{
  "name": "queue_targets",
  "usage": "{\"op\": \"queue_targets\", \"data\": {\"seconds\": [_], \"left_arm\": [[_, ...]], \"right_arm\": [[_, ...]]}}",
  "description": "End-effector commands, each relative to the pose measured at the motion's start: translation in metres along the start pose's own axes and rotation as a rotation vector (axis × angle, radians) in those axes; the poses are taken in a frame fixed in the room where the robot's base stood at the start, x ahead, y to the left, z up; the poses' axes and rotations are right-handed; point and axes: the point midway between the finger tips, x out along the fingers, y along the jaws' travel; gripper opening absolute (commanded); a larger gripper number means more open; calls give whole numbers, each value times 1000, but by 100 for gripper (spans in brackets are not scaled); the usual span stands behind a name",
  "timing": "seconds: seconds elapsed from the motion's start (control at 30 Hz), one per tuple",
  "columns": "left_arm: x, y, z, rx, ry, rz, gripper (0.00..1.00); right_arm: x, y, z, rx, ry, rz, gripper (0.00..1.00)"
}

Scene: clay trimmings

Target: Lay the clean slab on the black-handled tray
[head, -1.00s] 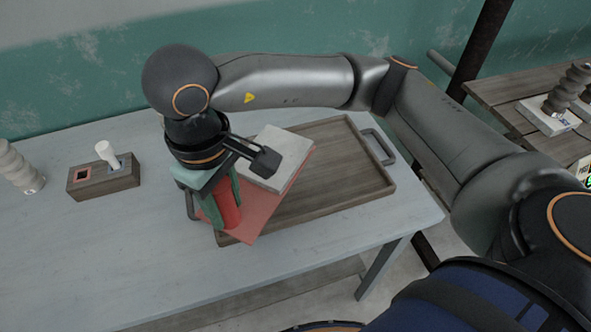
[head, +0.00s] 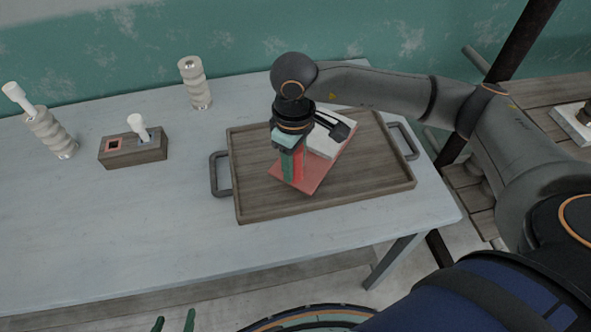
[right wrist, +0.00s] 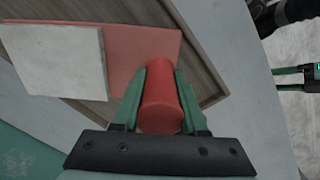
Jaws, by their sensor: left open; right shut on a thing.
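A pale grey slab (head: 322,147) lies flat on a red board (head: 312,178). The right wrist view shows the slab's plain top (right wrist: 55,58) on the board (right wrist: 148,45). My right gripper (right wrist: 160,80) is shut on the board's upright red handle (right wrist: 163,108). The board is over the middle of the wooden tray (head: 375,170), which has a dark handle (head: 219,176) at each end. I cannot tell whether the board touches the tray or hangs just above it. My left gripper (head: 175,320) is open and empty at the bottom edge, away from the table.
A wooden block (head: 118,153) with a reddish socket and a blue one holding a white peg stands left of the tray. Ribbed pale posts (head: 50,132) (head: 195,85) stand farther left and behind. The table front left is bare. A slatted table stands at right.

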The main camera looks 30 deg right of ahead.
Motion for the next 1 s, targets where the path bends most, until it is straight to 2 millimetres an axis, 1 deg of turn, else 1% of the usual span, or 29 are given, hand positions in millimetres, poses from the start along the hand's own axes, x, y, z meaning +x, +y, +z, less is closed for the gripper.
{"op": "queue_targets", "data": {"seconds": [0.03, 0.07, 0.23, 0.57, 0.6, 0.87, 1.0], "left_arm": [[-1, 0, 0, 0, 0, 0, 76], [-2, 0, -1, 0, -1, 0, 76], [-6, 1, -5, 0, -2, 1, 76], [-3, 1, -1, -1, -3, 1, 76], [-2, 1, -1, -1, -3, 2, 76], [-4, 2, -2, -1, -6, 3, 76], [-4, 2, -2, -1, -6, 3, 76]], "right_arm": [[5, 5, 1, 4, -3, 2, 0], [9, 6, 1, 3, -3, 1, 0], [32, 4, 1, 0, -2, 0, 0], [38, 4, 0, 0, 1, 1, 0], [39, 4, 0, 0, 0, 0, 43], [37, 4, 1, 1, -1, 0, 72], [37, 4, 1, 1, -1, 0, 72]]}}
